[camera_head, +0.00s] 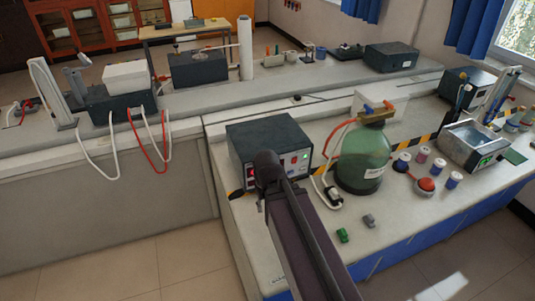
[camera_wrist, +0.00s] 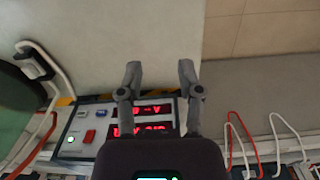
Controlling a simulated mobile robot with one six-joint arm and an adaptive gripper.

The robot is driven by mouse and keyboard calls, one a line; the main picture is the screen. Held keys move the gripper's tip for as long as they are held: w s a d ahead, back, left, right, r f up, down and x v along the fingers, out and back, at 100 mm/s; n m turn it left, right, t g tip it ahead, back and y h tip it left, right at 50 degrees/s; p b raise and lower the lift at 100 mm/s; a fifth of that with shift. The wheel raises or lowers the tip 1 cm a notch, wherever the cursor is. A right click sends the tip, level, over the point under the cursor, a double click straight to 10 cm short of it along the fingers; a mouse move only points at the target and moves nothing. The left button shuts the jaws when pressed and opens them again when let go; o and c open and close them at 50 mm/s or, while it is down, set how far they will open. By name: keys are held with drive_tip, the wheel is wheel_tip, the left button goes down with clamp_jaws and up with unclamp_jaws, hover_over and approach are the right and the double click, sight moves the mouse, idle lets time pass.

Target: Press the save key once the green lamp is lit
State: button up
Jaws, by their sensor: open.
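A dark instrument box (camera_head: 268,135) stands on the bench; its front panel faces me. In the wrist view its panel (camera_wrist: 100,126) carries two red lit displays (camera_wrist: 152,111), a red key (camera_wrist: 90,136), a small blue key (camera_wrist: 102,113) and a pale key (camera_wrist: 83,114). I cannot read which key is save. A round lamp (camera_wrist: 71,139) glows pale green-white in the wrist view; in the head view the lamp (camera_head: 305,156) looks green. My gripper (camera_wrist: 160,67) is open and empty in front of the panel, apart from the keys. My arm hides part of the panel in the head view.
A green glass jug (camera_head: 362,160) stands right of the box, with a cable and a white plug (camera_head: 333,197) between them. A red button (camera_head: 426,185) and small jars are farther right.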

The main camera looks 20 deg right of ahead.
clamp_jaws()
idle(1.1)
